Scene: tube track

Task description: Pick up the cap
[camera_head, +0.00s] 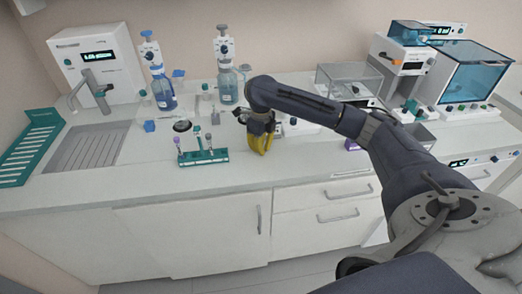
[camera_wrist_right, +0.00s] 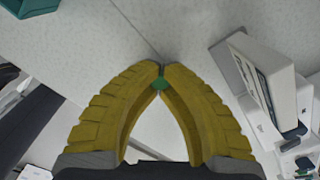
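My right gripper (camera_head: 262,150) has yellow fingers that point down over the front part of the counter, right of the tube rack. In the right wrist view its fingertips (camera_wrist_right: 160,72) come together around a small green cap (camera_wrist_right: 160,84), which shows between them. The cap cannot be made out in the head view. The teal tube rack (camera_head: 204,158) holds a few upright tubes, one with a purple top (camera_head: 178,141). A corner of a teal object (camera_wrist_right: 28,6) shows at the top left of the wrist view. My left gripper is not in view.
Blue-liquid bottles (camera_head: 163,93) with dispensers stand behind the rack. A sink (camera_head: 85,148) and a teal drying rack (camera_head: 32,143) lie at the left. Balances and other instruments (camera_head: 472,75) fill the right. The counter's front strip (camera_head: 125,185) is clear.

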